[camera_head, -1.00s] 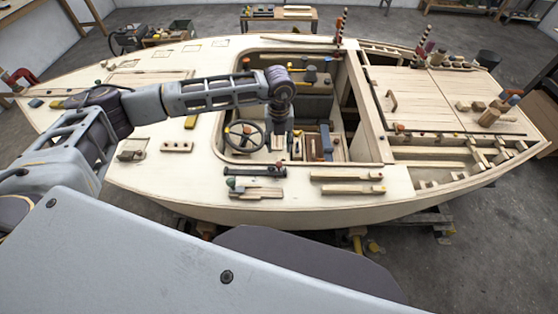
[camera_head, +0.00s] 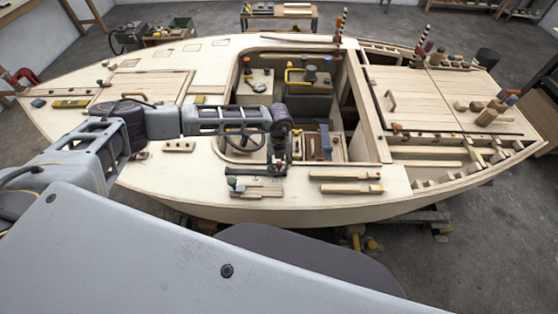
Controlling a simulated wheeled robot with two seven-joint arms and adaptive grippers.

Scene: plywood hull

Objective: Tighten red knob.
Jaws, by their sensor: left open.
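A dark bar-like tool or clamp (camera_head: 258,171) lies on the near side deck, at the front edge of the cockpit opening. My left gripper points down over this right end, jaws open. I cannot tell whether its fingers touch the knob or stand around it. My right gripper is not in view.
A steering wheel (camera_head: 243,138) sits in the cockpit, partly behind my left arm. Wooden strips (camera_head: 345,188) lie on the deck to the right of the tool. Blocks and a blue-grey item (camera_head: 325,142) stand in the cockpit. The right hatch cover (camera_head: 425,100) is mostly clear.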

